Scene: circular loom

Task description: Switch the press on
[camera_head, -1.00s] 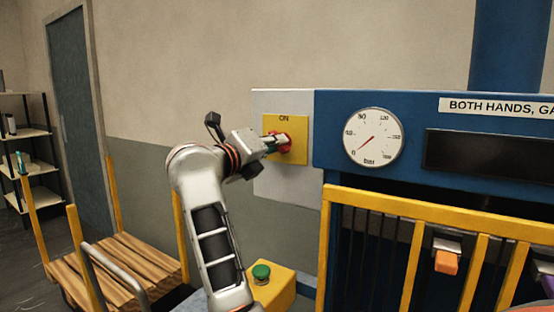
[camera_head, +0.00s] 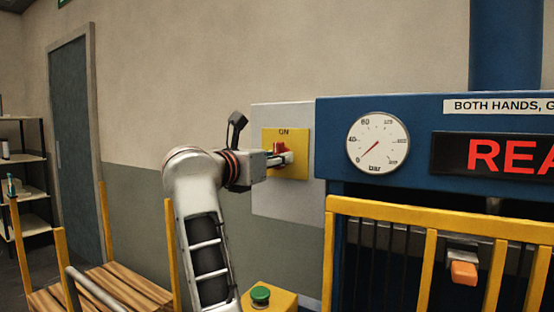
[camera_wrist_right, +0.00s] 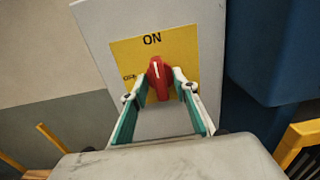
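A red rotary switch (camera_head: 281,149) sits on a yellow plate (camera_head: 300,140) marked ON, fixed to a pale panel. In the right wrist view the red switch (camera_wrist_right: 158,80) stands nearly upright, its white mark pointing up towards ON. My right gripper (camera_head: 282,160) is at the switch. In the right wrist view its fingers (camera_wrist_right: 160,88) are spread on either side of the switch, with small gaps showing. The press (camera_head: 330,112) is blue, and its display (camera_head: 500,156) is lit with red letters, cut off at the frame edge. My left gripper is out of view.
A round gauge (camera_head: 378,142) on the press has its needle near zero. A yellow guard rail (camera_head: 400,208) stands before the press. A wooden cart (camera_head: 105,290) stands at left.

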